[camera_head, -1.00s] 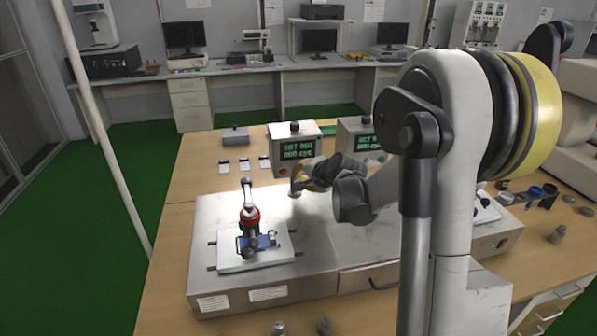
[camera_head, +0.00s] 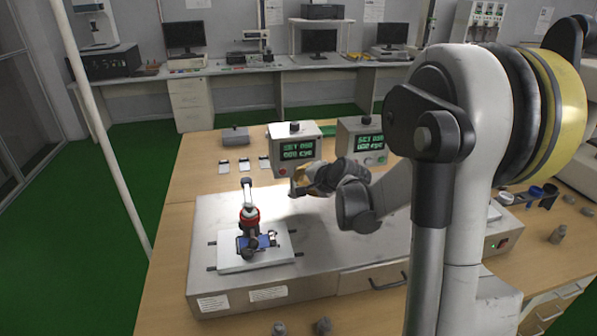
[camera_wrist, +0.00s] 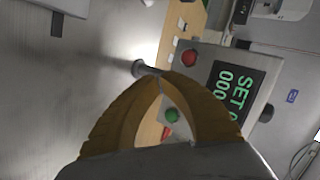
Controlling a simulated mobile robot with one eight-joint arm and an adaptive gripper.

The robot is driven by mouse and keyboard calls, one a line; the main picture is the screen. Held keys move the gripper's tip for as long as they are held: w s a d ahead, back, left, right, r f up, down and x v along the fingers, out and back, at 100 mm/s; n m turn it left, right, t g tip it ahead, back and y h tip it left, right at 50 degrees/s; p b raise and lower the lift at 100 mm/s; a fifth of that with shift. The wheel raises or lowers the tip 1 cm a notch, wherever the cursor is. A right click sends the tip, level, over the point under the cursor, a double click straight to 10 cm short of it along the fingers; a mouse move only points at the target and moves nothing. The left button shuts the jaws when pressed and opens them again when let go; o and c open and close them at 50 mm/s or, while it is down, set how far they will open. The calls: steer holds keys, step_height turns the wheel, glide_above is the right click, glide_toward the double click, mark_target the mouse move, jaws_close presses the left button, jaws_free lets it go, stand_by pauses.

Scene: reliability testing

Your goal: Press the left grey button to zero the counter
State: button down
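The left counter (camera_head: 291,148) is a pale box with a green lit display and a dark grey round knob (camera_head: 294,126) on top. In the wrist view this knob (camera_wrist: 267,113) is at the right, beyond the display (camera_wrist: 231,92). The counter's front has a red button (camera_wrist: 189,57) and a green button (camera_wrist: 171,115). My gripper (camera_wrist: 158,78) has its yellow-brown fingers together at the tips, in front of and below the counter. A short dark post (camera_wrist: 145,70) is right by the tips; I cannot tell whether they touch it.
A metal platform (camera_head: 320,235) carries a white plate (camera_head: 228,265) with a red-and-blue fixture (camera_head: 250,220). A small grey box (camera_head: 235,135) and white cards lie left of the counter.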

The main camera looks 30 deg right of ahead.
steer(key=s, duration=0.2)
steer(key=s+a, duration=0.1)
steer(key=s, duration=0.1)
steer(key=shift+s+a, duration=0.1)
steer(key=shift+s, duration=0.1)
stand_by(0.7)
steer(key=s+a+r+n+g, duration=0.2)
steer(key=s+a+r+n, duration=0.3)
steer(key=s+a+n, duration=0.55)
steer(key=s+a+n+g, duration=0.2)
steer(key=s+a+n, duration=0.2)
steer(key=s, duration=1)
steer(key=a, duration=0.3)
steer(key=shift+s+f, duration=0.25)
steer(key=shift+s, duration=0.1)
